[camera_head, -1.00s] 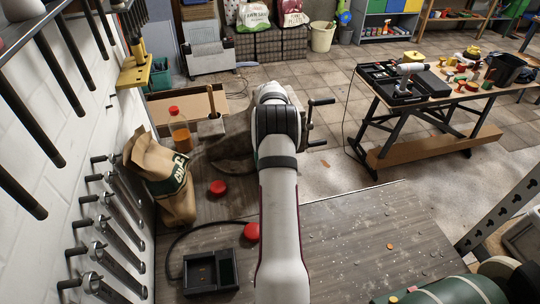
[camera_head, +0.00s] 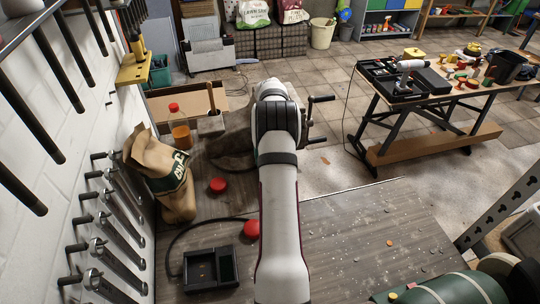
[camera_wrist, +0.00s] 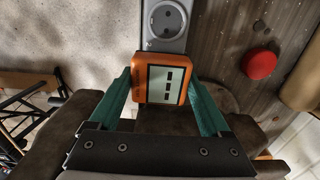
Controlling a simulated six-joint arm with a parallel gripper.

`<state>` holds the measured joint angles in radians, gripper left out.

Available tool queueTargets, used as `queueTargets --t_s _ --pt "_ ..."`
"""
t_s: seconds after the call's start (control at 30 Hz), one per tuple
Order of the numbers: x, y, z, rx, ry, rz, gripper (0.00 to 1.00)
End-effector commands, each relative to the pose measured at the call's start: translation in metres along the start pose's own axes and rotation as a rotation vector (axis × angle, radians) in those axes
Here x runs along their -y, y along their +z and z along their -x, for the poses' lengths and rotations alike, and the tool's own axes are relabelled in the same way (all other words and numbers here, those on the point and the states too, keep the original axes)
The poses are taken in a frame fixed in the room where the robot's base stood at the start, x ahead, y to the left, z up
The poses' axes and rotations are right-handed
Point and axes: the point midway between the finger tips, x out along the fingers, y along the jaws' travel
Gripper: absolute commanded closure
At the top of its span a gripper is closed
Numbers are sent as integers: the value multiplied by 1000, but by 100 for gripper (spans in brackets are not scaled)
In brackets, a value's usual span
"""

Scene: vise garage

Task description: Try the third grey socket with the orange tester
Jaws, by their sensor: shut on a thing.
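In the wrist view my gripper (camera_wrist: 161,92) is shut on the orange tester (camera_wrist: 139,70), with one green finger on each side of it. The tester's pale screen faces the camera and shows dark dashes. A grey socket strip (camera_wrist: 148,44) runs up from just beyond the tester, with one round socket (camera_wrist: 165,18) visible at the top edge. The tester covers the near end of the strip in this view; I cannot tell whether they touch. Other sockets are out of view or hidden. In the head view my arm hides the gripper, tester and strip.
A red round thing (camera_wrist: 260,63) lies right of the strip. In the head view, a black tray (camera_head: 190,287) with a cable, a paper bag (camera_head: 160,172), an orange bottle (camera_head: 180,132) and a red cap-like thing (camera_head: 218,185) stand left of my arm. The bench (camera_head: 370,235) is mostly clear at right.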

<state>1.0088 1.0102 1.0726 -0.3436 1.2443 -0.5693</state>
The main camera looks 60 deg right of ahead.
Motion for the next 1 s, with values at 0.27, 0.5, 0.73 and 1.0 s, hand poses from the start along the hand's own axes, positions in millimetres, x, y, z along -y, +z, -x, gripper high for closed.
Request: queueTargets --t_s 0.27,0.5,0.73,1.0 --pt "0 0 0 0 0 0 100" --pt "0 0 0 0 0 0 100" --pt "0 0 0 0 0 0 100" --pt "0 0 -5 0 0 0 100"
